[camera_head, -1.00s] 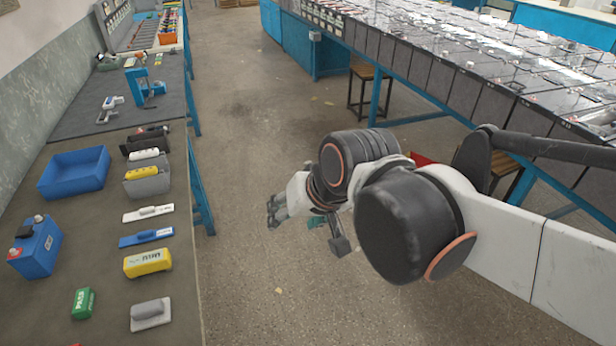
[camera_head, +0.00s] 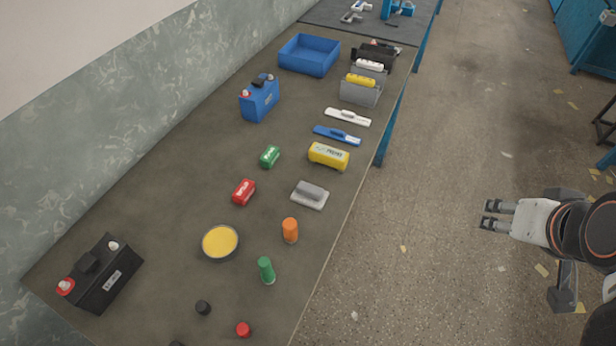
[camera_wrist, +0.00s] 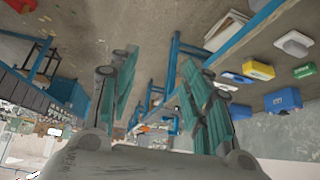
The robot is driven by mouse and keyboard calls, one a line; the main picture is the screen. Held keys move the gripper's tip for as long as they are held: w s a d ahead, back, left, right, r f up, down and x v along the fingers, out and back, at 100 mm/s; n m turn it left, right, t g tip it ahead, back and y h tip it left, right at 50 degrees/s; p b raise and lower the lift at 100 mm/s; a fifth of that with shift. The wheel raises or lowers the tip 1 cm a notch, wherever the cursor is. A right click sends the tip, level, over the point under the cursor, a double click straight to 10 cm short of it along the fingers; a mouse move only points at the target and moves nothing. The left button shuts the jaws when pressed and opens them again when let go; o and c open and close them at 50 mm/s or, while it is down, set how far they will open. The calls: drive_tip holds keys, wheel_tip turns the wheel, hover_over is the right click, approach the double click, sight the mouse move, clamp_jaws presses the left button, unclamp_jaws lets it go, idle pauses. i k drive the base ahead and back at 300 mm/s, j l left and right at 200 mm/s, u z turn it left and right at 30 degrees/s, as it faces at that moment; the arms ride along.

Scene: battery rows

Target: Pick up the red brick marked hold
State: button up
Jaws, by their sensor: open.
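The red brick (camera_head: 244,192) has white lettering on its face, too small to read for certain. It lies on the grey workbench (camera_head: 180,170), between a green brick (camera_head: 270,156) and a bowl of yellow stuff (camera_head: 220,242). My gripper (camera_head: 486,216) is at the right of the head view, over the floor and well away from the bench. It is open and empty. In the wrist view its two fingers (camera_wrist: 160,100) are spread wide, with nothing between them. I cannot make out the red brick in the wrist view.
Near the red brick stand a grey float (camera_head: 310,194), an orange cylinder (camera_head: 290,230) and a green cylinder (camera_head: 266,270). A yellow brick (camera_head: 328,156), a blue battery (camera_head: 260,98) and a black battery (camera_head: 100,274) are also on the bench. Open floor lies between bench and gripper.

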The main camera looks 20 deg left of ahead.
sight(241, 195)
drive_tip(key=u, duration=1.75)
